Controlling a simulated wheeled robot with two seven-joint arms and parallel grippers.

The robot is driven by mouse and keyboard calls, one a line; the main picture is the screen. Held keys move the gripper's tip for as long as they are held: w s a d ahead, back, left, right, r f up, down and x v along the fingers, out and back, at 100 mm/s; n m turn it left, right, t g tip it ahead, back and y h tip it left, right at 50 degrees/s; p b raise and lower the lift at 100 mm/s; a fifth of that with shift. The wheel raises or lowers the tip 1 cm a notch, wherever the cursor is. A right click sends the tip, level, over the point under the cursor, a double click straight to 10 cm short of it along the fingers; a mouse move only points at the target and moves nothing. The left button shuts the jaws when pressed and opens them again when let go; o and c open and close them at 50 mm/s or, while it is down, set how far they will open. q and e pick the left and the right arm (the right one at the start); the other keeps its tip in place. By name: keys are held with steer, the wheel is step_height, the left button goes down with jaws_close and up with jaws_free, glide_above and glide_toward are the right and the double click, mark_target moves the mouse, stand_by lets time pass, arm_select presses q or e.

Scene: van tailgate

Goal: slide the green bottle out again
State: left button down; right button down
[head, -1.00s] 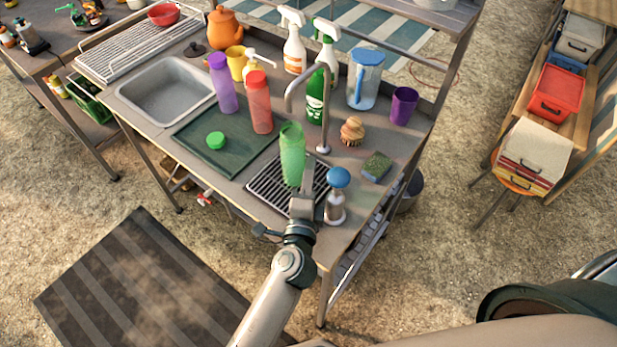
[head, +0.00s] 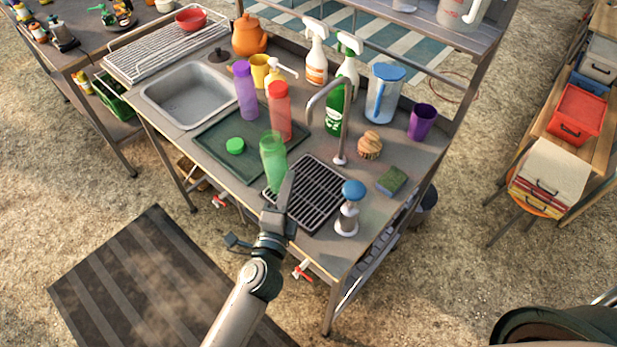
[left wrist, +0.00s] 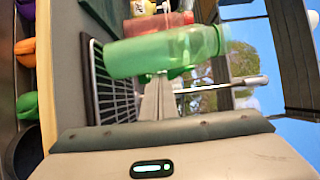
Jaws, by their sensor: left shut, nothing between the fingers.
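The green bottle (head: 273,158) is translucent and stands upright at the counter's front, at the left edge of the black drain grate (head: 314,190). In the left wrist view it lies sideways across the picture (left wrist: 165,50), with the grate (left wrist: 112,98) behind it. My left gripper (head: 287,188) is shut and empty, close against the bottle's lower right side. Its fingers (left wrist: 158,98) point at the bottle; whether they touch it I cannot tell. My right gripper is not in view.
A dark green mat (head: 215,141) with a green lid (head: 235,146) lies left of the bottle. Red (head: 280,115) and purple (head: 245,90) bottles stand behind.

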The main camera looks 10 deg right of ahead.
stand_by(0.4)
arm_select(q)
steer(key=b+v, duration=0.5)
steer(key=v, duration=1.2)
steer(key=shift+s, duration=0.2)
steer(key=shift+f, duration=0.2)
